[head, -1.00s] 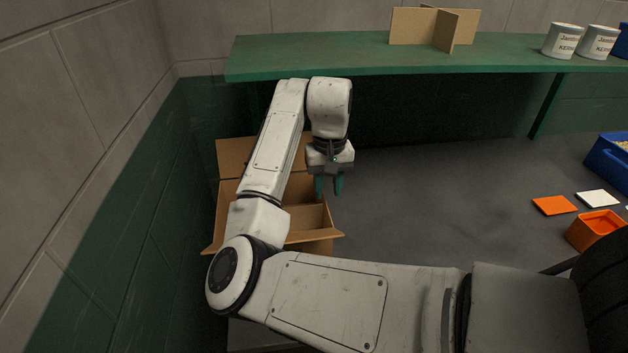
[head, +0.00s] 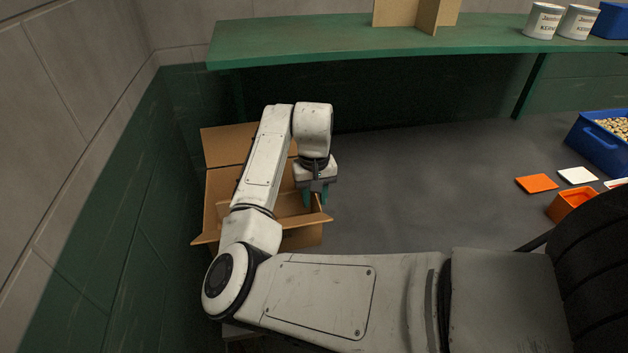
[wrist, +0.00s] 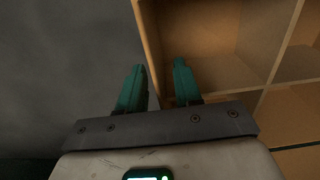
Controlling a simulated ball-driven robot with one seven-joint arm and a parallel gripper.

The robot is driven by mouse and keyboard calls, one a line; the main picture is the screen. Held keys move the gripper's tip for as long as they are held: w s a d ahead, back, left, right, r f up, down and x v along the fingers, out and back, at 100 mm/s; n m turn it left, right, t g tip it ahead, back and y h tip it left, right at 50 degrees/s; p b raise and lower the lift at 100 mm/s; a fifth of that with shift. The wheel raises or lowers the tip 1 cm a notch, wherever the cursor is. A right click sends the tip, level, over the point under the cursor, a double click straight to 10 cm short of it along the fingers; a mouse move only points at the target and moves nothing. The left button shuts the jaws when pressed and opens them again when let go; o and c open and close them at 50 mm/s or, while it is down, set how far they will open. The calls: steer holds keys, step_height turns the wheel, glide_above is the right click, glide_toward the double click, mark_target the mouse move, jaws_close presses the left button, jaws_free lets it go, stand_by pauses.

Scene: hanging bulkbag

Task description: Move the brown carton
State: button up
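I cannot tell whether either finger touches the wall.
A green shelf (head: 400,45) above the carton bears cardboard dividers (head: 400,12) and two tins (head: 543,21). To the right are a blue bin (head: 590,145), an orange bin (head: 572,204), an orange square (head: 537,184) and a white square (head: 578,175).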

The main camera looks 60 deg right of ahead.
steer(key=shift+f, duration=1.4)
steer(key=shift+c, duration=0.5)
jaws_close()
